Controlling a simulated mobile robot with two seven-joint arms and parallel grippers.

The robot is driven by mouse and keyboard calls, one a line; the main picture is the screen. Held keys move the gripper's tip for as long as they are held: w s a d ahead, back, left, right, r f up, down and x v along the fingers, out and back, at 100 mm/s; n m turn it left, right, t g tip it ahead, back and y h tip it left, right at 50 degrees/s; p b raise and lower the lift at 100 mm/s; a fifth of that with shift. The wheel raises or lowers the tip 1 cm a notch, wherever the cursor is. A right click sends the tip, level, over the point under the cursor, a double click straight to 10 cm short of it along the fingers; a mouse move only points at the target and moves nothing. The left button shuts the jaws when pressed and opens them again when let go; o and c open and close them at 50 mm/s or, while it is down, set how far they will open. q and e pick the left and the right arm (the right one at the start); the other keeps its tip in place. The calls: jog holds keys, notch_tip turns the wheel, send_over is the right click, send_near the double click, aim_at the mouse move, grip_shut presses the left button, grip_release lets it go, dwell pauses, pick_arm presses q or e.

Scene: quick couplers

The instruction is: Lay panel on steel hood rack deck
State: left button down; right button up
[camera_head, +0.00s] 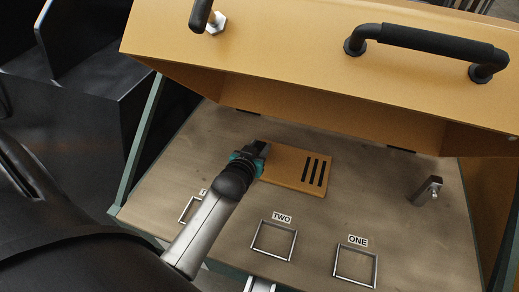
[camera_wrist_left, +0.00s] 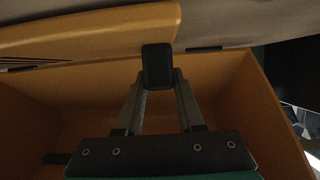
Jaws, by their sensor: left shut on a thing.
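The panel (camera_head: 300,172) is a flat orange plate with three dark slots. It lies level over the middle of the brownish deck (camera_head: 350,205), on it or just above it; I cannot tell whether it touches all along. My left gripper (camera_head: 260,150) is shut on the panel's left edge. In the left wrist view the fingers (camera_wrist_left: 158,66) close at the rim of the panel (camera_wrist_left: 85,32), with the deck (camera_wrist_left: 240,20) behind it. My right gripper is not in view.
The raised orange hood (camera_head: 290,60) with a black handle (camera_head: 430,42) overhangs the back of the deck. A metal post (camera_head: 427,191) stands at the right. Wire frames labelled ONE (camera_head: 356,266) and TWO (camera_head: 273,240) lie in front, with a third partly hidden behind my arm.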

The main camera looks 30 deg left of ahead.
pick_arm(q)
jog(key=shift+f, duration=0.15)
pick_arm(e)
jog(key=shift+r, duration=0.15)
pick_arm(q)
jog(key=c, duration=0.5)
grip_release()
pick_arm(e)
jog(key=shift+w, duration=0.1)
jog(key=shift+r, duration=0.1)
pick_arm(q)
jog(key=shift+s, duration=0.1)
jog(key=p+v, duration=0.4)
jog(key=v, duration=0.6)
jog(key=shift+p+v, duration=0.45)
jog(key=shift+v, duration=0.5)
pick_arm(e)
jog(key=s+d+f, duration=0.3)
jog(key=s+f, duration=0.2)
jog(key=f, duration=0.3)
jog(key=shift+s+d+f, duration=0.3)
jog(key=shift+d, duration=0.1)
